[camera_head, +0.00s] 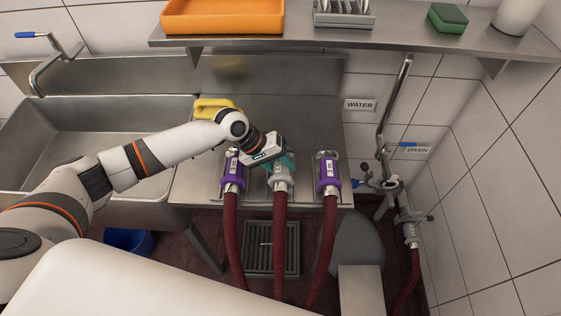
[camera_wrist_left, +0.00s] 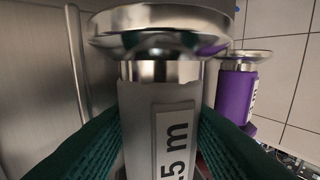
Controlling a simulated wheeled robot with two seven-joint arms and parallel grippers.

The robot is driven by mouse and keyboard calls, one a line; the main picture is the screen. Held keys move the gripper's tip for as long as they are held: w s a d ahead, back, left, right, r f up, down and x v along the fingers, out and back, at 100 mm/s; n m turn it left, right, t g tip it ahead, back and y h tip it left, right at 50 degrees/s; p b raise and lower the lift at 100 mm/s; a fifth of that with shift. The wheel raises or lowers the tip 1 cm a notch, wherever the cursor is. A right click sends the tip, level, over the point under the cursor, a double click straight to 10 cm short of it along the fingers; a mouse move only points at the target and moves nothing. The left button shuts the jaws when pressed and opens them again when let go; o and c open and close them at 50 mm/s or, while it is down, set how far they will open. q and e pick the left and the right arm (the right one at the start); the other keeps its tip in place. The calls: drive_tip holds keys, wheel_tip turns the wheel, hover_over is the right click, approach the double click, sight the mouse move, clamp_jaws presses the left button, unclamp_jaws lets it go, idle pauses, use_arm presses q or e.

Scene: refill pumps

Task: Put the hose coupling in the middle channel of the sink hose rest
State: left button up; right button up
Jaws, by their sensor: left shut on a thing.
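A grey hose coupling (camera_head: 280,181) with a metal flange and a white length label is at the sink's front edge, between two purple couplings. It fills the left wrist view (camera_wrist_left: 160,110), upright there. My left gripper (camera_head: 282,164) is shut on it, with a dark green finger on each side. A dark red hose (camera_head: 280,240) hangs from it. The hose rest is mostly hidden by the couplings and my gripper. I cannot tell whether the grey coupling is seated in the middle channel or just above it. My right gripper is out of view.
The left purple coupling (camera_head: 233,170) and right purple coupling (camera_head: 328,172) stand close on either side, with hoses hanging. A yellow object (camera_head: 214,106) lies behind my wrist. A shelf (camera_head: 420,38) runs above. A pipe with valves (camera_head: 385,180) stands right. A floor grate (camera_head: 262,250) lies below.

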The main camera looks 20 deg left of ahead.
use_arm(q)
drive_tip(key=shift+f, duration=0.3)
idle(0.4)
